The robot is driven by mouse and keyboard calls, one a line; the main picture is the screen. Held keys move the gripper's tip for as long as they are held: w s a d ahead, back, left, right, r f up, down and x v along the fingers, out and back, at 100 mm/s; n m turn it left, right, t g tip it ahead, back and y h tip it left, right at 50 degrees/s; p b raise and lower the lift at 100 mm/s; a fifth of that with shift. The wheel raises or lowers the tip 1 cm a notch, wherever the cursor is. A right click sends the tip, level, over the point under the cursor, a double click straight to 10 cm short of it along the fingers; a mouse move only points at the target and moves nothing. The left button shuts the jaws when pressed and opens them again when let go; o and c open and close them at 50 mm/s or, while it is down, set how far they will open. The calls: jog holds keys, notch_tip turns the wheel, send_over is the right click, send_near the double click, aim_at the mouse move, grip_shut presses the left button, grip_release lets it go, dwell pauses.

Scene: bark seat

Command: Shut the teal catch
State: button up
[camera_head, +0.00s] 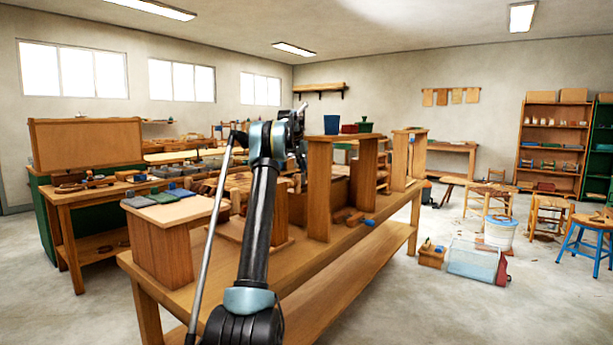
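I cannot make out a teal catch for certain in the head view. A small dark green box-like thing (365,125) sits on a raised wooden stand (319,190) on the near bench; any catch on it is too small to see. My gripper (299,120) is at the far end of my raised arm, just left of the stand top and in front of the back wall as seen here. Its fingers are dark and seen from behind, so their opening does not show. My arm hides part of the bench behind it.
A dark blue container (332,125) and a dark red block (349,129) are beside the green thing. A wooden pedestal (162,245) with grey, green and blue pads stands at the bench's left end. A clear bin (474,259) and stools are on the floor at right.

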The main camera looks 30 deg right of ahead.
jog(key=shift+x, duration=1.6)
